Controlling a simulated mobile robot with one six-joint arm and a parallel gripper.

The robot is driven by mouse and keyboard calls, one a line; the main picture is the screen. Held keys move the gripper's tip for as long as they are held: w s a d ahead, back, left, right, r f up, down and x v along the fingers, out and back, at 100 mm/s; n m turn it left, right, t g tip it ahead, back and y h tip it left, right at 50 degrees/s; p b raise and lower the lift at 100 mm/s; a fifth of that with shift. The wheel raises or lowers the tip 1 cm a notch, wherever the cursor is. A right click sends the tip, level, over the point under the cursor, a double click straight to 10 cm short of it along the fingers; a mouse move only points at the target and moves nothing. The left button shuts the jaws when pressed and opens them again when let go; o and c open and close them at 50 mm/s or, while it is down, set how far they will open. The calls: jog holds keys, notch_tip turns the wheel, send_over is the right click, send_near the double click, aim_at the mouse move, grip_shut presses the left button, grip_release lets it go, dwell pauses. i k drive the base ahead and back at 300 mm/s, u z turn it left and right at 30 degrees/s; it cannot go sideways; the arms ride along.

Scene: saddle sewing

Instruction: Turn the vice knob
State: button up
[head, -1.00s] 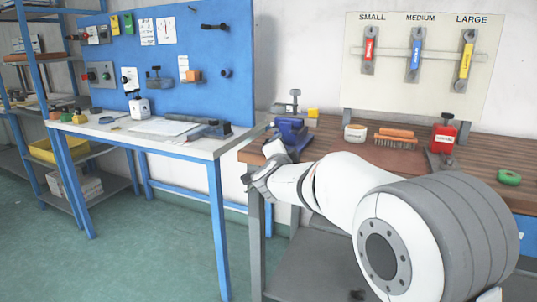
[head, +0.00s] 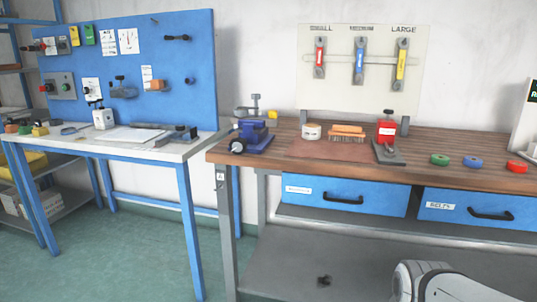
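A blue vice (head: 257,136) stands at the left front corner of the wooden-topped workbench (head: 450,150). Its round dark knob (head: 237,146) with a lighter centre sticks out at the vice's front left, close to the bench edge. Nothing covers the knob in the head view. My gripper is out of view. Only a white and grey part of my arm shows at the bottom right, low in front of the bench.
Behind the vice stands a grey metal device (head: 255,104). To its right are a round tin (head: 311,131), an orange brush (head: 347,131), a red container (head: 386,131) and several coloured rolls. Two blue drawers (head: 343,196) sit below. A blue-legged table (head: 180,150) stands left.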

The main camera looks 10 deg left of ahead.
aim_at(238, 145)
jog(key=k, duration=0.95)
jog(key=u, duration=0.5)
jog(key=i, duration=1.6)
jog(key=z, duration=0.5)
